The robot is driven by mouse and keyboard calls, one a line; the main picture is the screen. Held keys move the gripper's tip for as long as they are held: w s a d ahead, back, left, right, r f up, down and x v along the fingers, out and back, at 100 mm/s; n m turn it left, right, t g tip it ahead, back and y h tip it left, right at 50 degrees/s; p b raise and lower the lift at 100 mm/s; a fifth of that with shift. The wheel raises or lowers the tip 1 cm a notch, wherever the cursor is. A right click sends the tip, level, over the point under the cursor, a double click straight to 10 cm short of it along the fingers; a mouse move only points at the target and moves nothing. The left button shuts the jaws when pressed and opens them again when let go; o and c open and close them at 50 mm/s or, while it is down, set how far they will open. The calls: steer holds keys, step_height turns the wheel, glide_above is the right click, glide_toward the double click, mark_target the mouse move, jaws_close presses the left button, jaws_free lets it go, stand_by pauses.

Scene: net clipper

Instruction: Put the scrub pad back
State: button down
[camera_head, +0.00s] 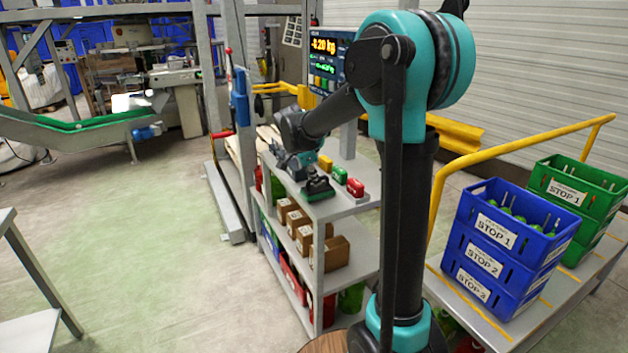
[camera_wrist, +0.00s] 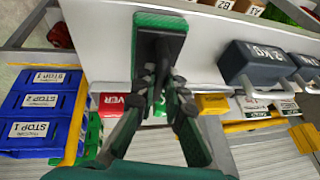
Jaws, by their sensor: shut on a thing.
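My gripper (camera_head: 306,177) is over the top shelf of the grey rack (camera_head: 342,208) in the head view. It is shut on the scrub pad (camera_head: 318,190), a dark block with a green pad face. In the wrist view the pad (camera_wrist: 160,21) lies at the top middle, held between the fingers (camera_wrist: 160,78). The pad is at the near left end of the shelf top. I cannot tell whether it touches the shelf. The fingers hide part of its handle.
Grey weights (camera_wrist: 258,65) show in the wrist view. Cardboard boxes (camera_head: 298,218) fill the shelf below. Blue crates (camera_head: 500,258) stand at the right. The left floor is clear.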

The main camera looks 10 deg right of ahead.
steer(key=shift+f, duration=0.25)
steer(key=shift+f, duration=0.1)
steer(key=c, duration=1.6)
jaws_free()
steer(key=v, duration=1.2)
steer(key=s+d+f+n+y, duration=0.1)
steer(key=s+d+f+n, duration=0.3)
steer(key=s+f+n, duration=0.3)
steer(key=s+d+f+n+y, duration=0.2)
steer(key=s+f+n, duration=0.6)
steer(key=s+f, duration=0.8)
steer(key=s+d, duration=0.2)
steer(key=s, duration=0.1)
steer(key=shift+s+d+t+y, duration=0.2)
steer(key=shift+d+t+y, duration=0.1)
steer(key=shift+t, duration=0.1)
steer(key=shift+f, duration=0.15)
